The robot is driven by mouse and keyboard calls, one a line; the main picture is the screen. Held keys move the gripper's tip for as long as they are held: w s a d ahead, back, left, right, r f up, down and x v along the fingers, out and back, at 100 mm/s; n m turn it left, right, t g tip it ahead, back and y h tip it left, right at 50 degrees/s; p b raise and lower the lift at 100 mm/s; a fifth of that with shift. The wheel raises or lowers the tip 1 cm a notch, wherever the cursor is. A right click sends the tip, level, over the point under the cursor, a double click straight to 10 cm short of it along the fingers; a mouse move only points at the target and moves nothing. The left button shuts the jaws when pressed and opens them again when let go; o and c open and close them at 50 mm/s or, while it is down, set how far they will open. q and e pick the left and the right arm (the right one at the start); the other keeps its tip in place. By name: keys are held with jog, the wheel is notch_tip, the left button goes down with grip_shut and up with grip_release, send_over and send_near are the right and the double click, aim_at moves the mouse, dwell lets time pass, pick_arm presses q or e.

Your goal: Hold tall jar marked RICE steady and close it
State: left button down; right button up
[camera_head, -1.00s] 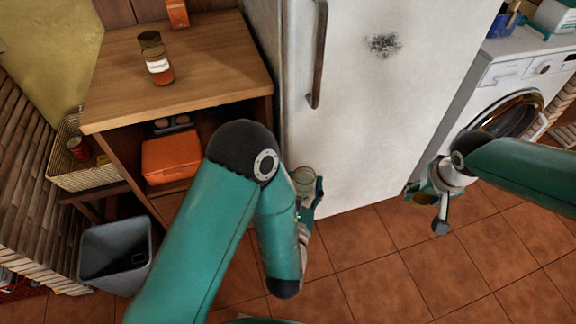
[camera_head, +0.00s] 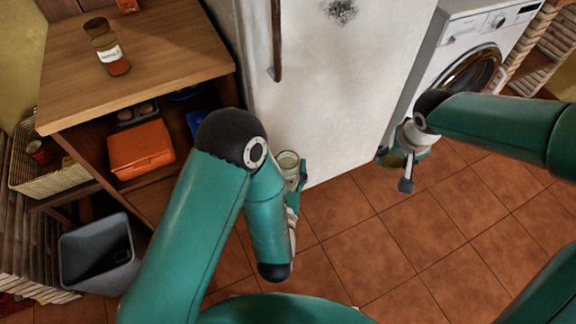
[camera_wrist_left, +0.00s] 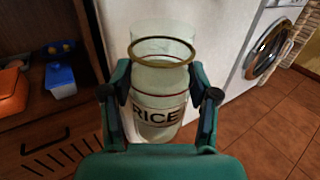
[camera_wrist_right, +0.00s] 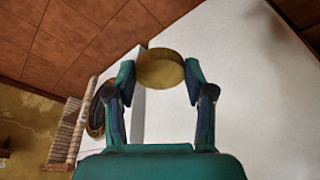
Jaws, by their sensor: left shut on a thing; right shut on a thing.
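The tall glass jar marked RICE (camera_wrist_left: 158,117) is upright in the left wrist view, with its mouth open and a gold-coloured ring at the neck. My left gripper (camera_wrist_left: 160,100) is shut around its body. In the head view the jar (camera_head: 288,160) shows beside my left arm, in front of the fridge. My right gripper (camera_wrist_right: 160,78) is shut on a round brass-coloured lid (camera_wrist_right: 160,69). In the head view the lid (camera_head: 394,161) hangs in my right gripper (camera_head: 402,158), to the right of the jar and apart from it.
A white fridge (camera_head: 330,90) stands close behind both grippers. A wooden counter (camera_head: 160,60) with a labelled jar (camera_head: 112,60) is at the left, an orange box (camera_head: 141,148) on its shelf. A grey bin (camera_head: 98,252) stands below. Tiled floor (camera_head: 350,250) is clear at right.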

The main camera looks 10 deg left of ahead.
jog(key=shift+s+d+m, duration=0.25)
jog(key=shift+s+m, duration=0.05)
jog(key=shift+m, duration=0.3)
jog(key=m, duration=0.1)
jog(key=d+r+m+h, duration=0.1)
jog(key=m, duration=0.1)
jog(key=shift+d+r, duration=0.1)
jog(key=shift+r, duration=0.05)
jog(key=shift+r+m, duration=0.35)
jog(key=shift+m, duration=0.55)
jog(key=a+r+m, duration=0.1)
jog(key=a+m, duration=0.1)
jog(key=w+a+r+g+h, duration=0.1)
jog(key=a, duration=0.1)
jog(key=shift+r+m, duration=0.3)
jog(key=shift+m, duration=0.1)
jog(key=shift+n, duration=0.8)
jog(key=s+a+r, duration=0.1)
jog(key=a+r, duration=0.1)
jog(key=a, duration=0.5)
jog(key=s+a+r, duration=0.1)
jog(key=a, duration=0.7)
jog(key=s+a+r, duration=0.1)
jog(key=a+r, duration=0.1)
jog(key=a, duration=0.5)
jog(key=shift+s+a+r, duration=0.2)
jog(key=shift+a+r, duration=0.1)
jog(key=shift+r, duration=0.05)
jog(key=shift+f, duration=0.1)
